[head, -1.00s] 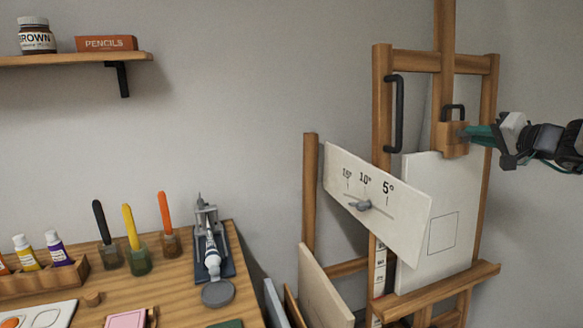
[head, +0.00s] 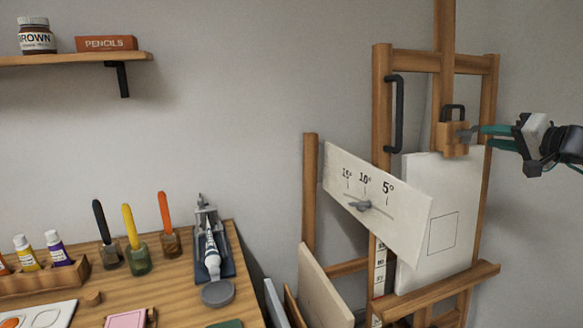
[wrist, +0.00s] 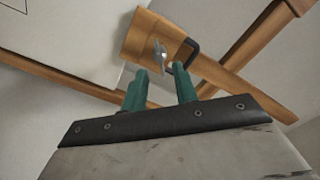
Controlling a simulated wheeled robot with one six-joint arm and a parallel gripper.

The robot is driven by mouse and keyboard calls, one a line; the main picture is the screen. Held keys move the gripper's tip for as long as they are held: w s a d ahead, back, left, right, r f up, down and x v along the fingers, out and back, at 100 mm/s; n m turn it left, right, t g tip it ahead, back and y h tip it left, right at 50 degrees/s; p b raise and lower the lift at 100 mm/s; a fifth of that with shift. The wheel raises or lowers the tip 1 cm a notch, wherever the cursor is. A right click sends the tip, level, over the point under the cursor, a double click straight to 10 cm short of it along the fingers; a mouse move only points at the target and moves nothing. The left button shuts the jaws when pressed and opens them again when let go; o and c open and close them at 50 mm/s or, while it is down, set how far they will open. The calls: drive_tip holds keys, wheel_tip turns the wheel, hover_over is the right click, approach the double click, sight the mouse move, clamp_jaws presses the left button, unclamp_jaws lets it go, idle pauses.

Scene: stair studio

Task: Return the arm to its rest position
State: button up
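My gripper (head: 484,130) is at the right of the head view, beside the wooden clamp block (head: 453,138) of the easel. In the wrist view my gripper (wrist: 157,76) has its two green fingers apart, with nothing between them. The clamp block (wrist: 150,35) lies beyond the fingertips, with a metal wing knob (wrist: 159,52) and a black handle (wrist: 185,52) on it. The fingers look clear of the knob. My arm reaches in from the right edge of the head view.
The easel (head: 382,100) holds a white canvas (head: 455,205). An angle board (head: 345,170) with a grey knob stands in front of its left side. A wooden desk (head: 180,280) with brushes and paints is at the lower left. A shelf (head: 90,59) hangs above.

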drive_tip(key=shift+v, duration=0.85)
